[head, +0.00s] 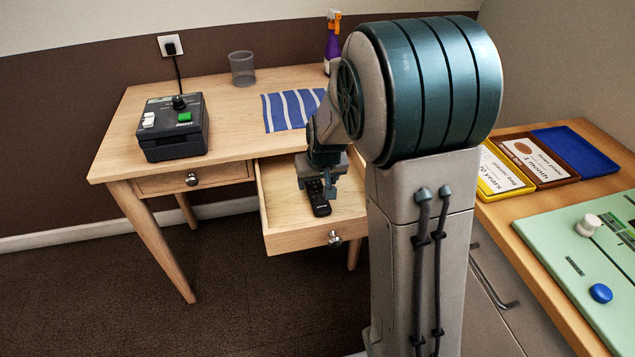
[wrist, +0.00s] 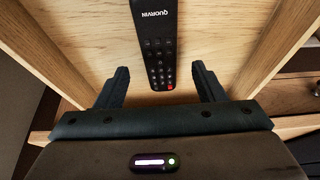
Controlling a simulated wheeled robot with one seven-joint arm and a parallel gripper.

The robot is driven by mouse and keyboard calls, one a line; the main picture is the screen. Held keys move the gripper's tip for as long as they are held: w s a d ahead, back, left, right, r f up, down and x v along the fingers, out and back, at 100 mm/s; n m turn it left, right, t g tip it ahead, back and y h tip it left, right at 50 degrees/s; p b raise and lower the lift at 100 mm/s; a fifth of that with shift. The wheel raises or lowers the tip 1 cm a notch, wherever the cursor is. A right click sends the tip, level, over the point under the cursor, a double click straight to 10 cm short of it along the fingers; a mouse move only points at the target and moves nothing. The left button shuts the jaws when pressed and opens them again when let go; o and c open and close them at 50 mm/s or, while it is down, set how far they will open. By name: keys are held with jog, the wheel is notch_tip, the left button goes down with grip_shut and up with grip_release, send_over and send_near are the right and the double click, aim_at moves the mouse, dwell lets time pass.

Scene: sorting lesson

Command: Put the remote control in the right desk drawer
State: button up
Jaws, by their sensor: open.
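The black remote control (head: 319,204) lies in the open right desk drawer (head: 285,241), on its wooden floor. In the wrist view the remote control (wrist: 155,42) shows its buttons, and its near end lies between my fingers with gaps on both sides. My gripper (head: 316,187) is over the drawer, just above the remote control, open and empty. In the wrist view its two dark fingers (wrist: 161,84) stand apart. My arm hides part of the drawer's right side in the head view.
The left drawer (head: 165,184) is shut. A side table on the right holds trays (head: 489,181) and a green panel (head: 570,250).

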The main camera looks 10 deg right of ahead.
jog(key=p+v, duration=0.1)
jog(key=v, duration=0.6)
jog(key=s+r+g, duration=0.2)
jog(key=s+g, duration=0.1)
jog(key=s, duration=1.8)
jog(key=shift+s+d+r, duration=0.15)
jog(key=shift+s+r, duration=0.15)
jog(key=shift+r, duration=0.1)
